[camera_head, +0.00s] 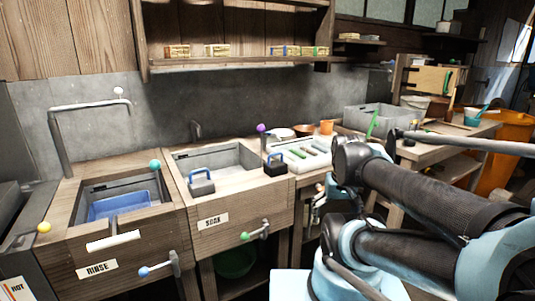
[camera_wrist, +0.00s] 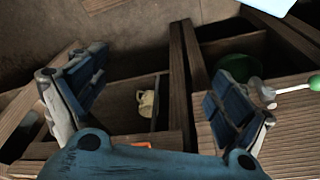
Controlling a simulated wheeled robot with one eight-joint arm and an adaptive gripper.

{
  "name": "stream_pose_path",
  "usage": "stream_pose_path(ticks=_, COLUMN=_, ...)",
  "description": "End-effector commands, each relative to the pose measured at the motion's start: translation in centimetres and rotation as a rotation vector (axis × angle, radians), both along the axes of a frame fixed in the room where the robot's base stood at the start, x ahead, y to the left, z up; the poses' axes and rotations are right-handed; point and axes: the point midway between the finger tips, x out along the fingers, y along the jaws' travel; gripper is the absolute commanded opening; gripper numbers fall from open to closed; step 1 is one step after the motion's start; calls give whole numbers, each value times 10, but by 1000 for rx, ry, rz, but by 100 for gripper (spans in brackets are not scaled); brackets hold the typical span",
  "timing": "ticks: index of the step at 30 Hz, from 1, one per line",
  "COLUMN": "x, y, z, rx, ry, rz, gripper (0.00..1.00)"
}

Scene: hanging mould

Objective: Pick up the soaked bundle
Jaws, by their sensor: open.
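I cannot make out a soaked bundle in either view. The basin labelled SOAK (camera_head: 262,190) is in the middle of the head view, and its inside looks empty where it shows; the near part is hidden by its front wall. My gripper (camera_wrist: 155,98) is open in the wrist view, with its two blue-padded fingers wide apart and nothing between them that it touches. It faces the wooden shelves under the counter. In the head view my arm reaches in from the right, and the gripper is not clear there.
Two blue-handled blocks (camera_head: 201,182) (camera_head: 275,165) stand on the soak basin's rim. A blue tub (camera_head: 122,206) sits in the RINSE basin. A cream mug (camera_wrist: 146,102) and a green bowl (camera_wrist: 237,66) are under the counter. A green-knobbed tap lever (camera_wrist: 290,88) juts out near my right finger.

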Motion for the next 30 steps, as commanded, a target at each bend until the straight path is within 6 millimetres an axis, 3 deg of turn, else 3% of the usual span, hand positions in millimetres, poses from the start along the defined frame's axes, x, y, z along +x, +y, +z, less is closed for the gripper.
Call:
stream_pose_path(ticks=5, x=19, y=7, z=24, rx=-8, ry=-7, rz=-80, gripper=82)
stream_pose_path(ticks=17, x=125, y=33, z=125, rx=-24, ry=-93, rz=-475, gripper=82)
stream_pose_path(ticks=23, x=182, y=63, z=169, rx=-6, ry=-167, rz=-674, gripper=82)
stream_pose_path(ticks=27, x=219, y=94, z=193, rx=23, ry=-213, rz=-801, gripper=82)
stream_pose_path(ticks=30, x=238, y=122, z=200, rx=50, ry=-216, rz=-867, gripper=82)
